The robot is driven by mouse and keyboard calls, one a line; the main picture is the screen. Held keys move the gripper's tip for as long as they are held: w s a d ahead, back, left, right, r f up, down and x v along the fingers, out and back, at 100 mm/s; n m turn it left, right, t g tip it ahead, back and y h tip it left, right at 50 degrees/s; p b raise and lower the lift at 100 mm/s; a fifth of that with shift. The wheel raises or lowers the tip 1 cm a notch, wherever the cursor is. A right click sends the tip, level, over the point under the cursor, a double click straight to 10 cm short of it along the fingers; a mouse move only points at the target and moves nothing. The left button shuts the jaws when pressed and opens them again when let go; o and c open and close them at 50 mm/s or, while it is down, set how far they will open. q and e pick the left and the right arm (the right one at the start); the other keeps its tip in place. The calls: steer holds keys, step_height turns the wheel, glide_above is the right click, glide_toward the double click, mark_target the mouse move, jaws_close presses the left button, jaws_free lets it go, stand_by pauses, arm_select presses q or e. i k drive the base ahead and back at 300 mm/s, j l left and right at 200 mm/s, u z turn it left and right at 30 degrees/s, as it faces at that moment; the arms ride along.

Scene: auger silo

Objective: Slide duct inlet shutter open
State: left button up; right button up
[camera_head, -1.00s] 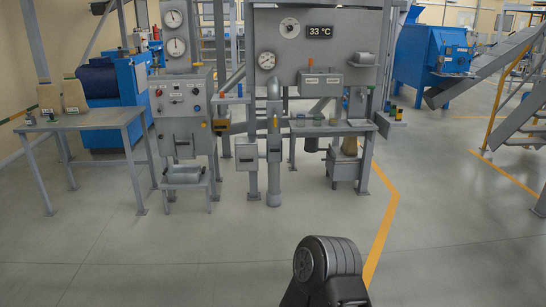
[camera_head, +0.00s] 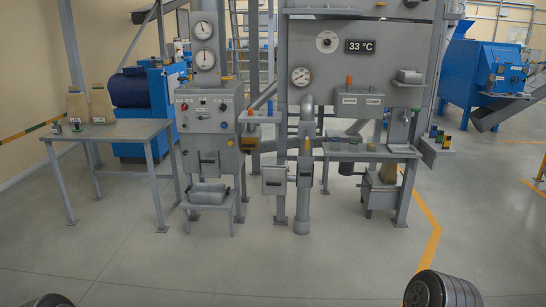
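The grey duct (camera_head: 303,208) stands upright near the middle of the head view, with a curved elbow at its top. A small yellow part (camera_head: 307,146) sits on the front of the duct at mid-height. A grey flat box (camera_head: 274,180) adjoins the duct on its left. I cannot tell for sure which part is the inlet shutter, or how far open it is. Dark rounded parts of my arms show at the bottom left and bottom right edges. Neither gripper is in view, and both arm parts are well short of the duct.
A control cabinet (camera_head: 208,125) stands left of the duct, with a bench (camera_head: 110,131) further left. A grey work shelf (camera_head: 372,153) is to its right. A wall panel (camera_head: 360,70) with gauges and a 33 °C display stands behind. The floor in front (camera_head: 250,262) is clear.

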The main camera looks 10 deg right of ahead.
mark_target(305, 180)
steer(key=i+l+z, duration=0.3)
steer(key=i, duration=0.2)
steer(key=i+l+z, duration=0.15)
steer(key=i+z, duration=0.15)
steer(key=i, duration=0.15)
steer(key=i+z, duration=0.3)
steer(key=i, duration=0.2)
steer(key=i+u, duration=0.1)
steer(key=i, duration=0.65)
steer(key=i+l, duration=0.15)
steer(key=i, duration=0.55)
steer(key=i+l+u, duration=0.15)
steer(key=i, duration=0.6)
steer(key=i+l+u, duration=0.15)
steer(key=i+u, duration=0.2)
steer(key=i+l+u, duration=0.35)
steer(key=i, duration=0.15)
steer(key=i+l+u, duration=0.35)
